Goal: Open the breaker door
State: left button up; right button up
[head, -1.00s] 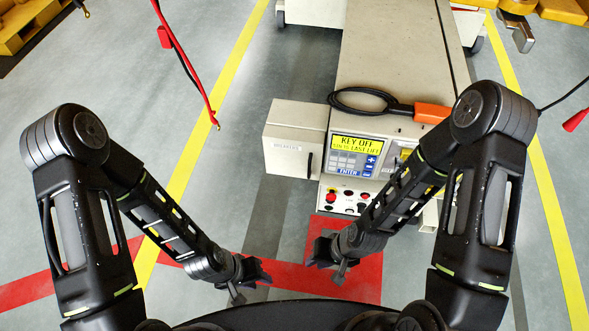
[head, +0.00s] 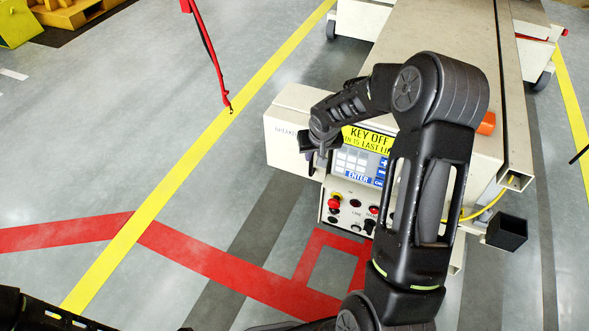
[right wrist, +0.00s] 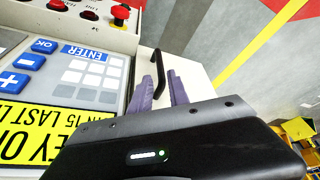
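The breaker box (head: 283,151) is a beige box on the left side of the control panel; its door looks closed. In the right wrist view the pale door (right wrist: 196,78) carries a black bar handle (right wrist: 158,62). My right gripper (head: 318,160) is at the door's handle side, and hides the handle in the head view. In the right wrist view its two purple fingers (right wrist: 165,90) are apart, with the handle at the gap between them; I cannot tell whether they touch it. My left gripper is out of view; only part of that arm shows at bottom left.
The control panel (head: 358,165) has a yellow "KEY OFF" display and keypad. A red emergency button (head: 335,200) and other knobs sit below, close to my right arm. The floor left of the box is clear.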

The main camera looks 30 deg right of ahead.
aim_at(312, 161)
jog(key=shift+f, duration=0.1)
jog(key=b+x, duration=0.2)
jog(key=x, duration=0.5)
jog(key=shift+w+f, duration=0.1)
jog(key=shift+f, duration=0.2)
grip_shut()
dwell(1.4)
